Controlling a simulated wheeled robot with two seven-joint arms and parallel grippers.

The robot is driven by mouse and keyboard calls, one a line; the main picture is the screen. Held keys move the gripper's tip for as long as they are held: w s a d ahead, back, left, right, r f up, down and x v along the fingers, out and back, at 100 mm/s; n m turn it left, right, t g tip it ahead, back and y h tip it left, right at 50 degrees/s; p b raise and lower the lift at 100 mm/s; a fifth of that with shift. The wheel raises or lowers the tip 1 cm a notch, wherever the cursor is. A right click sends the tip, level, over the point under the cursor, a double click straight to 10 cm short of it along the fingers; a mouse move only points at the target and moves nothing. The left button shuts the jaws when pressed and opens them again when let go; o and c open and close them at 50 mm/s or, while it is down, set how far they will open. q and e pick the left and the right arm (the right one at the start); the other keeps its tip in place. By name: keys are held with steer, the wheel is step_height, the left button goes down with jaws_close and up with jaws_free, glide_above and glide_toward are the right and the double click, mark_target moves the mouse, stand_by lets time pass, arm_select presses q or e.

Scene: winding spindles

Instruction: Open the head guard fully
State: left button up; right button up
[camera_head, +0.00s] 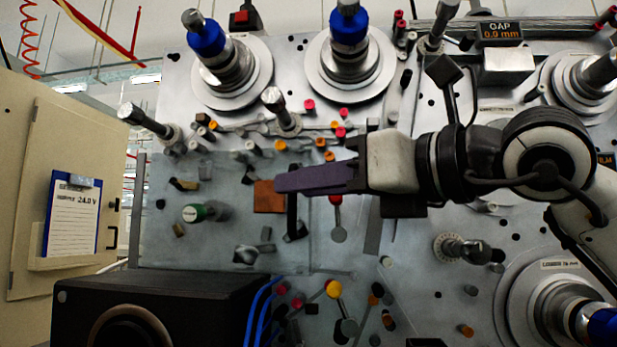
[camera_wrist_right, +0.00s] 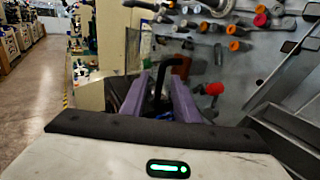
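The head guard (camera_head: 222,240) looks like a clear sheet lying over the left middle of the grey machine face; its edges are faint. A black upright handle (camera_head: 292,205) stands near its right side. My right gripper (camera_head: 280,183) reaches in from the right, its purple fingers level with the handle's upper part. In the right wrist view the fingers (camera_wrist_right: 161,85) are spread apart, with the black handle (camera_wrist_right: 179,66) at the gap between their tips. I cannot tell whether they touch it. My left gripper is not in view.
A black box (camera_head: 160,300) with blue cables (camera_head: 262,310) stands below the guard. A beige cabinet (camera_head: 70,160) with a clipboard (camera_head: 73,213) is at left. Blue-topped spindles (camera_head: 222,62) stick out above, and several coloured rollers surround the guard.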

steer(key=shift+w+a, duration=0.15)
jaws_close()
